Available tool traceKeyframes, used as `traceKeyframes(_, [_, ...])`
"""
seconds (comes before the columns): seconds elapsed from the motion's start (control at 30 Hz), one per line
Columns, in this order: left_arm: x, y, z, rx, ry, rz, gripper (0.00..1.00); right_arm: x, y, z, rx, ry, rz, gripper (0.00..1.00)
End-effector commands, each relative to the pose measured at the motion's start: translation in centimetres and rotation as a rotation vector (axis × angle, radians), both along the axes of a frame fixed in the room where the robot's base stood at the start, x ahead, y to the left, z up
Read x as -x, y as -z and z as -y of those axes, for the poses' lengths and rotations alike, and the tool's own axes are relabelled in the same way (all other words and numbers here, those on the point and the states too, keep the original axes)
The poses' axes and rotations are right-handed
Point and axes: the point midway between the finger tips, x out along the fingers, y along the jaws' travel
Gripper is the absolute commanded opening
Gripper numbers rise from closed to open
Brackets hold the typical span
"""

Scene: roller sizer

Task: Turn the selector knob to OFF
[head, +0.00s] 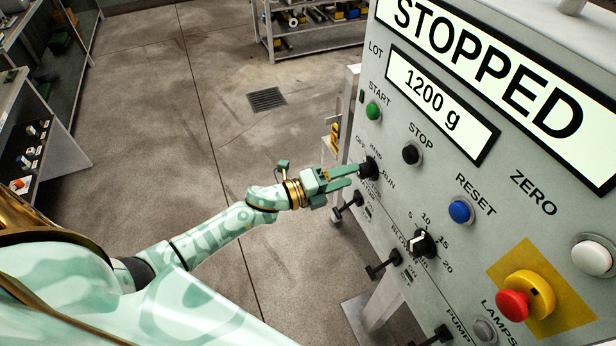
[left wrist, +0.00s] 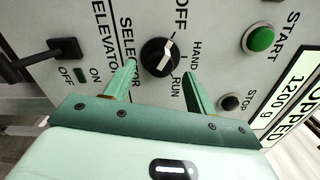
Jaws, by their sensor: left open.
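The selector knob (left wrist: 160,57) is black and round with a white line, on the grey panel among the labels OFF, HAND and RUN. In the left wrist view one end of its white line lies toward the OFF label (left wrist: 182,15). In the head view the knob (head: 369,168) is partly covered by my gripper. My left gripper (head: 353,175) is open in front of it. In the left wrist view its fingertips (left wrist: 159,72) lie on either side of the knob; I cannot tell whether they touch it. My right gripper is not in view.
Nearby on the panel (head: 400,108) are a green START button (head: 373,111), a black STOP button (head: 411,153), a blue RESET button (head: 460,211) and a dial (head: 423,243). A black toggle lever (head: 348,205) protrudes below the knob. The display reads STOPPED. Floor left of the panel is clear.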

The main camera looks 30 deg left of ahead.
Motion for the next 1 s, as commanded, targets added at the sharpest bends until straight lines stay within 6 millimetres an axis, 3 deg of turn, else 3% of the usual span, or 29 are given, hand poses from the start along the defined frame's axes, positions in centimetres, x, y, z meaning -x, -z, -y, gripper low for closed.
traceKeyframes(0.2, [5.0, 0.3, -3.8, -0.004, 0.0, -0.005, 0.55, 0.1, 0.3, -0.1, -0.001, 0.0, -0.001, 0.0])
traceKeyframes(0.43, [8.7, 0.2, -6.8, -0.003, -0.001, -0.004, 0.55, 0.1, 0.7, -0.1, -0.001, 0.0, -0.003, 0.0])
traceKeyframes(0.63, [10.0, 0.1, -7.9, -0.001, -0.001, -0.001, 0.55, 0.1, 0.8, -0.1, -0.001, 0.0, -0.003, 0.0])
traceKeyframes(1.0, [10.1, 0.1, -7.9, -0.001, -0.001, 0.0, 0.55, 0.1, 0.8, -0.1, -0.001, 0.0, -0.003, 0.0])
